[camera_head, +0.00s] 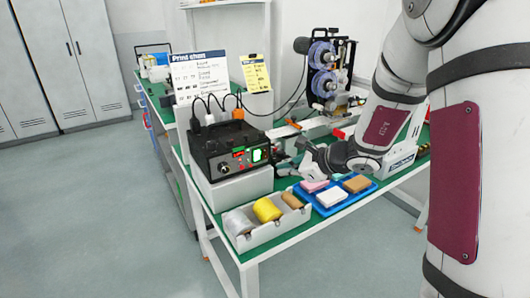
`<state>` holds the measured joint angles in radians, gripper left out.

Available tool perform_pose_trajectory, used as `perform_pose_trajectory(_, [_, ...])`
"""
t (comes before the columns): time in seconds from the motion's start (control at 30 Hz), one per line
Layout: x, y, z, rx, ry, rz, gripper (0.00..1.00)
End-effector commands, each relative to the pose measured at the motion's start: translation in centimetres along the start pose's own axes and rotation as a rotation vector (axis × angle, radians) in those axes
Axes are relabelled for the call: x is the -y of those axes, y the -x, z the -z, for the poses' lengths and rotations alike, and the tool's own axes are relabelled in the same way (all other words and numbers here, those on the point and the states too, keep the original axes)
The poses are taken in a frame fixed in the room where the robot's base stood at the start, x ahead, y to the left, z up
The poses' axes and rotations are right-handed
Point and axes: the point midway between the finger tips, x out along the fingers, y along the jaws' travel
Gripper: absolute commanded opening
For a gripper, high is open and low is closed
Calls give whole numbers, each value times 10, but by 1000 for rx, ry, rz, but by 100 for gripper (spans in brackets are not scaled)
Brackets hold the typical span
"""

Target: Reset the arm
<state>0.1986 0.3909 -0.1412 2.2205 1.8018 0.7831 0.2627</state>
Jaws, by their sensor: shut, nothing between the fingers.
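My arm comes in from the right side of the head view, with white links and dark red panels. It reaches left and down over the green worktable (226,236). My gripper (287,168) is small and dark at the end of the wrist. It is shut and empty, close to the right side of the black control box and above the back of the blue tray. Its fingertips are small in this view, and I cannot tell whether they touch the box.
The black control box (228,146) has cables and a lit green display. A grey bin (262,236) holds spools. The blue tray (355,200) holds several small blocks. Open floor (90,220) lies at left.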

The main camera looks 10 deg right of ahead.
Motion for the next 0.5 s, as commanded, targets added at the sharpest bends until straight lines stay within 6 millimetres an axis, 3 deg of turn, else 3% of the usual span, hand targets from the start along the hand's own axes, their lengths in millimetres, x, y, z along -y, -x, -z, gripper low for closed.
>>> perform_pose_trajectory(0.17, [-1,2,-3,3,10,-4,0])
perform_pose_trajectory(0.27, [-10,13,-22,18,78,-32,0])
perform_pose_trajectory(0.37, [-32,39,-56,46,228,-95,0])
perform_pose_trajectory(0.5, [-79,92,-105,82,533,-216,0])
